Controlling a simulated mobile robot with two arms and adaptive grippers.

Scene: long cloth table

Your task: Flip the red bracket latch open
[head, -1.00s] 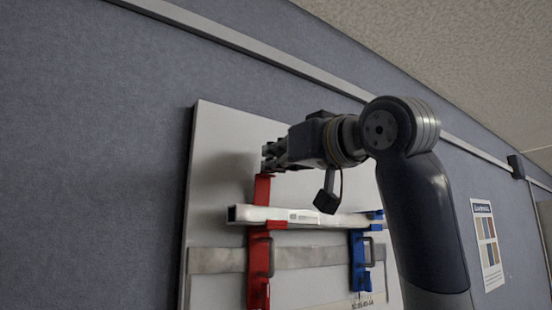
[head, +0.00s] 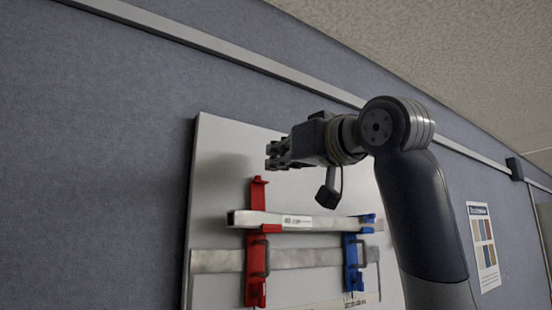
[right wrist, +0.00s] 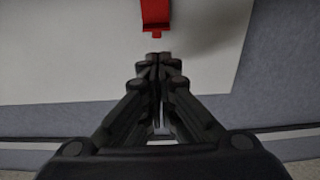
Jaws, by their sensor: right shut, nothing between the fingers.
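The red bracket (head: 256,270) is fixed on a white panel at the left. Its red upper piece (head: 258,192) stands upright above a pale bar (head: 300,221) that crosses in front of the bracket. My right gripper (head: 271,156) is shut and empty, just above the top of the red piece and apart from it. In the right wrist view the shut fingertips (right wrist: 155,60) point at the end of the red piece (right wrist: 155,14), with a small gap between. My left gripper is not in view.
A blue bracket (head: 352,262) holds the bar's right part. A second, wider grey strip (head: 310,259) runs below the bar. The white panel (head: 218,150) hangs on a blue-grey wall. A poster (head: 484,245) is at the right. The wall left of the panel is clear.

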